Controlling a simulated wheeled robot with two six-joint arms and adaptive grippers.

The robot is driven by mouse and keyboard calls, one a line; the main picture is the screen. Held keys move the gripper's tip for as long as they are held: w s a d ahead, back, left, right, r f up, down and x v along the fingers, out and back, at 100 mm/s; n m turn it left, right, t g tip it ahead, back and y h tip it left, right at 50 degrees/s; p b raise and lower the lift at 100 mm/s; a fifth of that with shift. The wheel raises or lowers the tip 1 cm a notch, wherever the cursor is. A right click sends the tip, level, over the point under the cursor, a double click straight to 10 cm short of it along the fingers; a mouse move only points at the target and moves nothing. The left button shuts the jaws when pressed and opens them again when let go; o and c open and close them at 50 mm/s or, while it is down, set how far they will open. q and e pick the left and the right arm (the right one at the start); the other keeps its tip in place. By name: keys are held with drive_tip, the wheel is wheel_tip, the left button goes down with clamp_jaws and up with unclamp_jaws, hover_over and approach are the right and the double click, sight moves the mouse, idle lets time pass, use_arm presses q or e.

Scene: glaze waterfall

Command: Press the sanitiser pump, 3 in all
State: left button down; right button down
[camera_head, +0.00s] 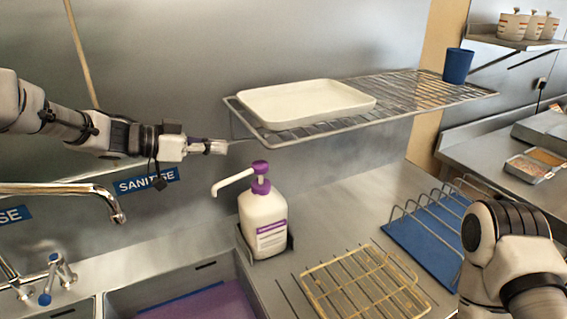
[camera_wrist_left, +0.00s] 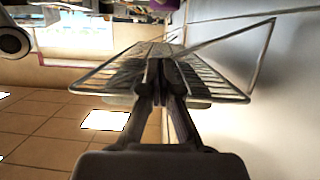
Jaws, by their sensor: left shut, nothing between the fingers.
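The sanitiser bottle (camera_head: 264,222) stands upright on the steel counter in a dark holder. It is white with a purple label, and its pump (camera_head: 260,178) has a purple collar and head with a white spout pointing left. My left gripper (camera_head: 222,147) is shut and empty, above the pump and a little to its left, apart from it. In the left wrist view the shut fingers (camera_wrist_left: 160,98) point toward the wire shelf; the bottle does not show there. My right arm shows at the lower right of the head view, but its gripper is out of sight.
A wire shelf (camera_head: 420,92) with a white tray (camera_head: 305,101) and a blue cup (camera_head: 458,66) juts out just right of my left gripper. A tap (camera_head: 60,188) and sink are at left. A wire rack (camera_head: 365,287) and a blue mat (camera_head: 432,232) lie right of the bottle.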

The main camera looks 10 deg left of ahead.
use_arm(q)
drive_tip(key=a+r, duration=0.1)
drive_tip(key=p, duration=0.3)
hover_over(253, 165)
drive_tip(key=shift+w+d+f, duration=0.1)
drive_tip(key=shift+w+f, duration=0.05)
drive_tip(key=shift+f, duration=0.45)
drive_tip(key=shift+w+d+f, duration=0.1)
drive_tip(key=shift+f, duration=0.45)
drive_tip(key=f, duration=0.3)
drive_tip(key=shift+s+a+f+t, duration=0.2)
drive_tip(key=shift+a+f+t, duration=0.1)
drive_tip(key=shift+a+f, duration=0.1)
drive_tip(key=shift+f, duration=0.15)
